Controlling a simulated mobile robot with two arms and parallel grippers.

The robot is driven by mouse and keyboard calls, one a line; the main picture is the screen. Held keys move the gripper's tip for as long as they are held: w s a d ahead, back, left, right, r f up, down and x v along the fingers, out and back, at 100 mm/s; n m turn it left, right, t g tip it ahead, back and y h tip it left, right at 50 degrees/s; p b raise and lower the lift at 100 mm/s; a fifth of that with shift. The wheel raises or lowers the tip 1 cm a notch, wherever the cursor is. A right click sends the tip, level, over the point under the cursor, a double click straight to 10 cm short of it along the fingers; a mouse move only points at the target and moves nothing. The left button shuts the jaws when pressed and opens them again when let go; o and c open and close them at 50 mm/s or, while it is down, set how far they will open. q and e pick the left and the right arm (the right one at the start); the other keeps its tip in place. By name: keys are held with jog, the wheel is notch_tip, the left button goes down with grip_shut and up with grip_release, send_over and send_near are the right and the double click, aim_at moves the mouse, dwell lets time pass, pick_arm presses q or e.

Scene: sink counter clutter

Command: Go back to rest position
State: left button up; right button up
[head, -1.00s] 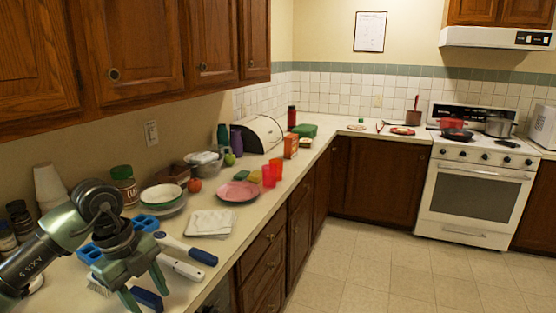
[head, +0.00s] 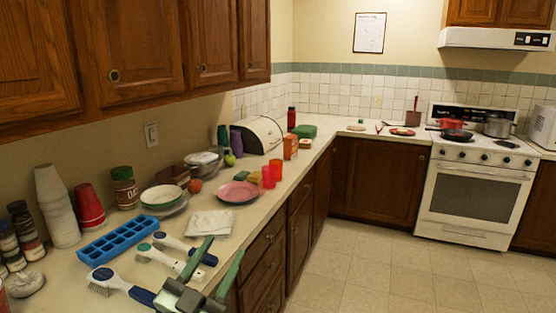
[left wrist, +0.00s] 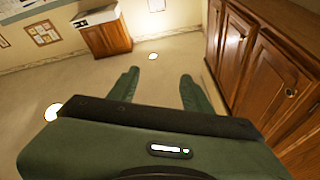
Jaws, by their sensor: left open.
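My left gripper (head: 213,264) is at the bottom of the head view, by the front edge of the counter (head: 232,232). Its two green fingers are spread apart with nothing between them. In the left wrist view the open fingers (left wrist: 157,92) point out over bare floor, with cabinet doors (left wrist: 258,60) to the right. Brushes with white and blue handles (head: 165,262) lie on the counter just left of the gripper. My right gripper is in neither view.
A blue ice tray (head: 118,242), a red cup (head: 89,207), stacked white cups (head: 57,210) and jars crowd the counter's left end. A folded cloth (head: 211,223), a pink plate (head: 238,192) and red cups (head: 270,175) stand farther along. The floor (head: 350,255) is clear.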

pick_arm(q)
jog(key=s+a+f+n+g+y, duration=0.3)
jog(key=f, duration=0.4)
jog(key=s+a+f+n+g+y, duration=0.2)
jog(key=s+a+f+y, duration=0.15)
jog(key=f, duration=0.45)
jog(key=s+a+f+n+g+y, duration=0.2)
jog(key=a+f+n+g+y, duration=0.15)
jog(key=f, duration=0.35)
jog(key=s+f+m+g+h, duration=0.1)
jog(key=s+f+g, duration=0.4)
jog(key=s, duration=0.5)
jog(key=s+f+m+g+h, duration=0.1)
jog(key=s+f+g, duration=0.4)
jog(key=s, duration=0.5)
notch_tip(320, 180, down, 28)
jog(key=s, duration=0.1)
jog(key=s+a+f, duration=0.2)
jog(key=s+f, duration=1.3)
jog(key=s, duration=0.2)
jog(key=shift+a+f+g+y, duration=0.15)
jog(key=shift+a+g+y, duration=0.15)
jog(key=shift+g, duration=0.15)
